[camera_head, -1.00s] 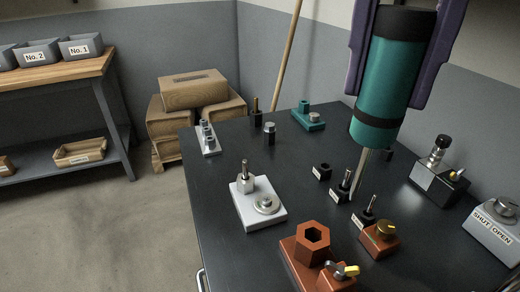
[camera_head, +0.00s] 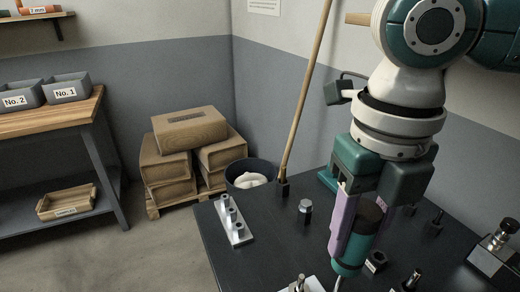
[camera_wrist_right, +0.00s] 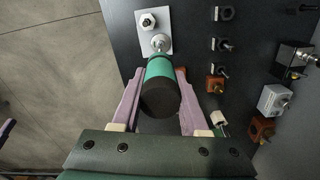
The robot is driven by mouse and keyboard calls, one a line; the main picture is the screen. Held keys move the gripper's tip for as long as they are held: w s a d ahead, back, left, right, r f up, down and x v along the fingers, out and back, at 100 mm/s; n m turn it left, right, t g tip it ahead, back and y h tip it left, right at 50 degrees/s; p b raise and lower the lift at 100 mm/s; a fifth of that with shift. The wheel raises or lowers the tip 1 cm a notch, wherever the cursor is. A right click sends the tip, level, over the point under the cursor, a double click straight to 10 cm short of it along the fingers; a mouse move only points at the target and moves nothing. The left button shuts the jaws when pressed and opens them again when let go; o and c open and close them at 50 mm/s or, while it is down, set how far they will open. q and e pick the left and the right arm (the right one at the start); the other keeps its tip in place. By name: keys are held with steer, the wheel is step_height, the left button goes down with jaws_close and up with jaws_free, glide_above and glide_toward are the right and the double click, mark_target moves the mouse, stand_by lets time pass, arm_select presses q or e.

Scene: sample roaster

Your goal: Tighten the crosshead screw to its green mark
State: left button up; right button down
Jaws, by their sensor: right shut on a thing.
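My right gripper (camera_head: 350,225) is shut on a teal screwdriver with a black end cap (camera_head: 355,240). The screwdriver also shows between the purple fingers in the right wrist view (camera_wrist_right: 160,80). Its shaft points down to a pale plate (camera_wrist_right: 151,12), which is mostly cut off at the bottom of the head view. In the wrist view the tip meets or hovers over a round silver screw head (camera_wrist_right: 160,42) on that plate; I cannot tell whether it touches. A hex post (camera_wrist_right: 148,21) stands beside it. No green mark can be made out. A purple piece at the wrist view's left edge may be my left gripper (camera_wrist_right: 6,129).
A row of dark holders (camera_wrist_right: 223,45) lies right of the plate in the wrist view, with orange blocks (camera_wrist_right: 215,84) nearby. A grey rack with posts (camera_head: 236,228) and a knob-topped post (camera_head: 305,207) stand on the dark table. Boxes (camera_head: 190,130) are stacked behind.

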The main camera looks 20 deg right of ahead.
mark_target(353, 263)
steer(key=shift+s+d, duration=0.1)
steer(key=shift+s, duration=0.15)
steer(key=shift+r+p, duration=0.1)
steer(key=shift+p, duration=0.35)
step_height(353, 263, down, 5)
steer(key=b, duration=0.2)
steer(key=shift+b, duration=0.35)
arm_select(q)
steer(key=shift+s+d+f, duration=0.15)
steer(key=shift+s+f, duration=0.05)
steer(key=shift+f, duration=0.3)
steer(key=shift+s+d+f, duration=0.1)
steer(key=shift+s+f, duration=0.05)
steer(key=shift+f, duration=0.3)
steer(key=shift+a, duration=0.15)
